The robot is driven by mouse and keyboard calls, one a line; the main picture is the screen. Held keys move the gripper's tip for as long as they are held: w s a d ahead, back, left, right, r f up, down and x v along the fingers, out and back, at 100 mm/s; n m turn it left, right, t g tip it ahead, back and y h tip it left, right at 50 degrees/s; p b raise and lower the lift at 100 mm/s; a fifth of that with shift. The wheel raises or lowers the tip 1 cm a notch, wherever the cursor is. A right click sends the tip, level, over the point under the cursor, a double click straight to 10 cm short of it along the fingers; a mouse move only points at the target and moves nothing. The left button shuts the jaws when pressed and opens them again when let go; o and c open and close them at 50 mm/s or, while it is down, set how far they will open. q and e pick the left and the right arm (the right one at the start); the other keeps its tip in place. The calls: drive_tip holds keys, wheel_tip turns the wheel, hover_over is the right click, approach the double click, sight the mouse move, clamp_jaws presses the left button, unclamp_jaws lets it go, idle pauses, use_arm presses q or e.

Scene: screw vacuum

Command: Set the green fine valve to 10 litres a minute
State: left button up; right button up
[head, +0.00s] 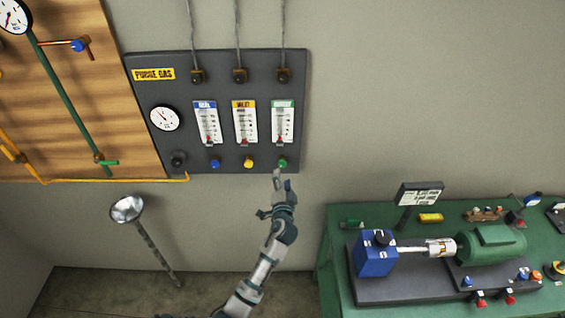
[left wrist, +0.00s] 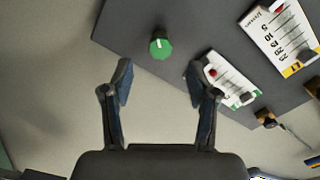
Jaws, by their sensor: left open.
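The green fine valve (head: 283,163) is a small round knob at the lower right of the dark purge gas panel. In the left wrist view the green knob (left wrist: 161,46) shows a white mark and lies beyond the fingertips, between their lines. The green-labelled flow meter (head: 283,122) stands above it, with red near the bottom of its scale; the exact reading is too small to tell. It also shows in the left wrist view (left wrist: 232,80). My left gripper (head: 281,182) is open and empty just below the green knob; the wrist view shows its spread fingers (left wrist: 158,82) apart from the knob.
A blue knob (head: 215,164) and a yellow knob (head: 249,163) sit left of the green one, under their own meters. A pressure gauge (head: 165,118) and a black knob (head: 178,160) are further left. A green bench (head: 340,215) with a motor stands at right.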

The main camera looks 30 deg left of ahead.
sight(283, 165)
use_arm(q)
drive_tip(key=x, duration=0.7)
drive_tip(key=shift+w+d+r, duration=0.15)
drive_tip(key=shift+w, duration=0.4)
drive_tip(key=shift+a, duration=0.65)
drive_tip(key=shift+c, duration=0.7)
drive_tip(key=shift+d, duration=0.2)
drive_tip(key=c, duration=0.4)
drive_tip(key=shift+d, duration=0.2)
drive_tip(key=c, duration=0.4)
drive_tip(key=shift+w+d, duration=0.1)
drive_tip(key=shift+d, duration=0.05)
clamp_jaws()
use_arm(e)
drive_tip(key=shift+s+d+r, duration=0.1)
drive_tip(key=shift+s+d, duration=0.15)
drive_tip(key=shift+d, duration=0.75)
